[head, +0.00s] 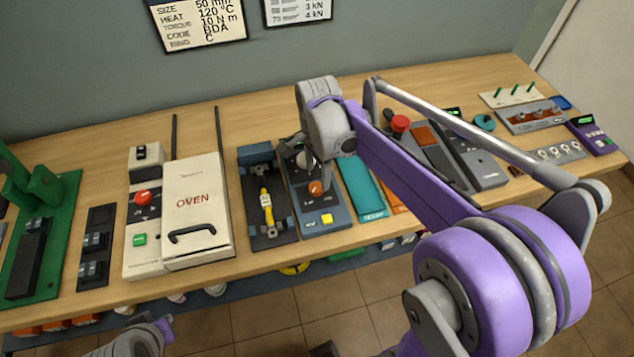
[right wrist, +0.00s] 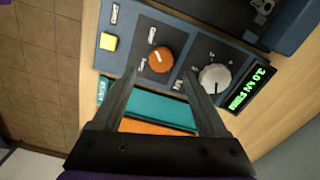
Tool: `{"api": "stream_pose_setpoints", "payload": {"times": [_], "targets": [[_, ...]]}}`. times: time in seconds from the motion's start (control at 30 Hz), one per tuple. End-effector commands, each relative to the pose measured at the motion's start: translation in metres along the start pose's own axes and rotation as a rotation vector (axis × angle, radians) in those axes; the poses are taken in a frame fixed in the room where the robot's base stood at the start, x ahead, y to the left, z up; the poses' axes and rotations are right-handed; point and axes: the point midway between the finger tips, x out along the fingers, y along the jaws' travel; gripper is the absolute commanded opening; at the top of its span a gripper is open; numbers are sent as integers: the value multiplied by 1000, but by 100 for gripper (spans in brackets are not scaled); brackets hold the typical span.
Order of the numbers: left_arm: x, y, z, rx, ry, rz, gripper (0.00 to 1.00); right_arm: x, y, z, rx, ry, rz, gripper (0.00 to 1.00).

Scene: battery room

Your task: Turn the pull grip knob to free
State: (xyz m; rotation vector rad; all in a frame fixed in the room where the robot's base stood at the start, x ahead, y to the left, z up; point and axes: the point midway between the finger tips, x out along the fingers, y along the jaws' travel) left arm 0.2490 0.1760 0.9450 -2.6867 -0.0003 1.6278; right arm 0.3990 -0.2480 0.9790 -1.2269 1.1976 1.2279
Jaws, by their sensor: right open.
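A blue-grey panel (head: 335,217) stands on the bench with an orange knob (head: 316,187) and a grey dial knob (head: 301,160). In the right wrist view the orange knob (right wrist: 160,60) and the grey knob (right wrist: 214,78) sit side by side, and a green display (right wrist: 250,90) reads 3.0 kN FIRM. The small labels by the knobs are too small to read. My right gripper (right wrist: 159,74) is open and empty, its fingers spread around the line to the orange knob. Contact with the knob cannot be told. My left gripper is out of view.
A yellow button (right wrist: 108,41) is on the same panel. A teal tray (head: 361,188) lies right of it, and a dark fixture with a yellow piece (head: 266,208) left of it. The white oven (head: 197,207) stands further left. My right arm covers part of the bench.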

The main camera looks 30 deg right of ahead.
Motion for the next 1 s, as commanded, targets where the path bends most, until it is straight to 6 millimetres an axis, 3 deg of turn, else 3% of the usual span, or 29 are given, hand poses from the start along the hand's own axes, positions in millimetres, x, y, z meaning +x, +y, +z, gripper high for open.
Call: {"api": "stream_pose_setpoints", "payload": {"times": [0.1,0.3,0.67,1.0], "targets": [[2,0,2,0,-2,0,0,23,0,0,-1,0,0,76],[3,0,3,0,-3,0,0,45,0,0,-1,0,0,76],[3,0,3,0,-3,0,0,50,0,0,-2,0,-1,76],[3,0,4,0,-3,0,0,50,0,0,-2,0,-1,17]]}}
